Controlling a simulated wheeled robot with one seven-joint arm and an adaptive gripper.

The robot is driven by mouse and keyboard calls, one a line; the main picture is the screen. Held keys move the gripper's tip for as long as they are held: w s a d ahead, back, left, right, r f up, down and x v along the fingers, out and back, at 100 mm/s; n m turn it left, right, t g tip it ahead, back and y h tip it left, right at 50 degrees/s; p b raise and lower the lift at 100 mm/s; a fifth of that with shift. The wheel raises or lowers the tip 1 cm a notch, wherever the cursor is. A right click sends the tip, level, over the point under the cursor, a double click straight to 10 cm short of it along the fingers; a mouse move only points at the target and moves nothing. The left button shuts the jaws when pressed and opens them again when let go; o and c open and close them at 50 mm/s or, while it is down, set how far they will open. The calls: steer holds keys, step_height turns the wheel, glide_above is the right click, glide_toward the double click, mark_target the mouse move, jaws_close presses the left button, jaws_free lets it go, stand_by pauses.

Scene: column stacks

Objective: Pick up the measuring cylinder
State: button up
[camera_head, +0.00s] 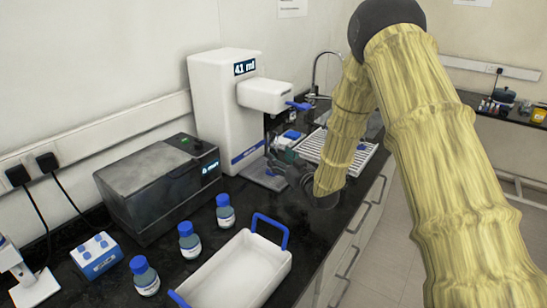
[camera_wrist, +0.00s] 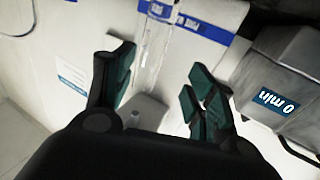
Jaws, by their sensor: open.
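The measuring cylinder (camera_wrist: 153,48) shows in the wrist view as a narrow clear tube in front of a white surface. It appears between my fingers, with space on both sides of it; I cannot tell how deep it sits between them. My gripper (camera_wrist: 160,68) has dark fingers with teal pads, spread apart and empty. In the head view my gripper (camera_head: 283,158) is low in front of the white dispenser (camera_head: 226,108), whose display reads 41 ml. The cylinder cannot be made out there; my gripper and arm cover part of that area.
A grey box (camera_head: 160,188) with a small display stands left of the dispenser. Several blue-capped bottles (camera_head: 189,240), a white tray with blue handles (camera_head: 236,275) and a blue rack (camera_head: 96,256) are nearer. A white drying rack (camera_head: 362,162) lies behind my arm.

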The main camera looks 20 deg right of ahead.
mark_target(276, 156)
steer(key=w, duration=0.2)
steer(key=w+f+p, duration=0.1)
steer(key=w, duration=0.1)
steer(key=w+f+p, duration=0.1)
steer(key=w, duration=0.1)
steer(key=shift+w+a+f, duration=0.1)
steer(key=shift+w+f, duration=0.15)
steer(key=shift+w, duration=0.15)
steer(key=shift+w+a+r, duration=0.1)
steer(key=shift+w, duration=0.2)
steer(key=shift+a+r, duration=0.1)
steer(key=shift+r, duration=0.1)
steer(key=shift+s+r, duration=0.15)
steer(key=shift+r, duration=0.05)
steer(key=shift+w+f, duration=0.5)
steer(key=shift+w, duration=0.05)
steer(key=shift+c, duration=0.5)
steer(key=shift+s+r, duration=0.3)
steer(key=c, duration=1)
steer(key=shift+w+f, duration=0.15)
jaws_close()
steer(key=shift+r, duration=0.25)
